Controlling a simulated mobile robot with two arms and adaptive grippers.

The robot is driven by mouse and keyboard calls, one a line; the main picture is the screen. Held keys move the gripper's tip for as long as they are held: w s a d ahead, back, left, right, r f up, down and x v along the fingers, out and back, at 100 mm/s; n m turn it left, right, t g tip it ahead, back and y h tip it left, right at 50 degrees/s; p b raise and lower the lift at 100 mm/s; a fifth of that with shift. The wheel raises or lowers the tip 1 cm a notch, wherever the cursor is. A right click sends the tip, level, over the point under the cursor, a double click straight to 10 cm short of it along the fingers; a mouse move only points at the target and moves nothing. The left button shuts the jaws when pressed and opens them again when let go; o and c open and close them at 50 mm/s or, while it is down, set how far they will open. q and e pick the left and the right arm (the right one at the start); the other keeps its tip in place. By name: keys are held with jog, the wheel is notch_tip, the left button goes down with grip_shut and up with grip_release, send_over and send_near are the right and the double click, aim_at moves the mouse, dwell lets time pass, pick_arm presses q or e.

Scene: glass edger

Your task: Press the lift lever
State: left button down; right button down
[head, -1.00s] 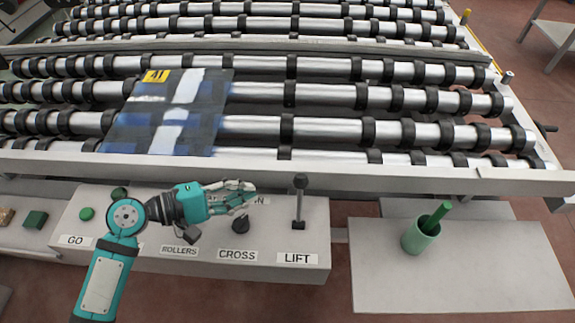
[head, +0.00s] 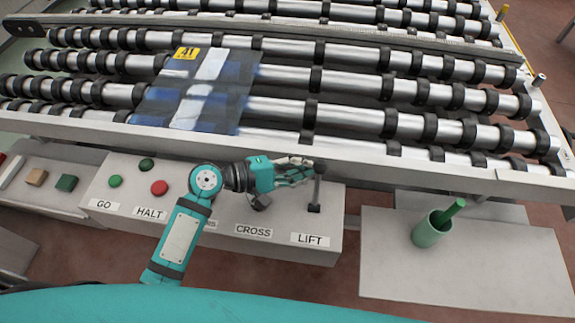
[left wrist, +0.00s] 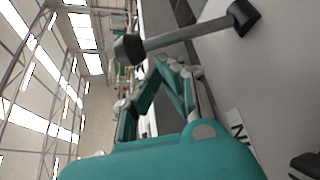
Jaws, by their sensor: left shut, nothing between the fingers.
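The lift lever (head: 316,190) is a dark-knobbed grey stick standing upright from a black base, above the LIFT label (head: 310,240) on the control box. My left gripper (head: 308,170) is shut and empty, its fingertips at the left side of the lever's knob. In the left wrist view the lever (left wrist: 185,36) crosses just beyond my fingers (left wrist: 175,72), its knob at the left and its base at the upper right. I cannot tell whether fingers and lever touch. My right gripper is not in view.
Left on the control box (head: 335,225) are a green GO button (head: 115,181) and a red HALT button (head: 159,187). My arm partly hides the ROLLERS label. Behind, a patterned glass sheet (head: 175,90) lies on the rollers. A green cup (head: 426,234) stands on the right table (head: 470,270).

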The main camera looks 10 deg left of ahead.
pick_arm(q)
jog(key=shift+w+d, duration=0.1)
jog(key=shift+d, duration=0.15)
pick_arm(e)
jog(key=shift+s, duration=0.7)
pick_arm(q)
jog(key=shift+f, duration=0.1)
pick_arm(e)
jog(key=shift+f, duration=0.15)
pick_arm(q)
jog(key=shift+b, duration=0.3)
jog(key=shift+s+r+m, duration=0.2)
jog(key=shift+s+m, duration=0.05)
jog(key=shift+m, duration=0.05)
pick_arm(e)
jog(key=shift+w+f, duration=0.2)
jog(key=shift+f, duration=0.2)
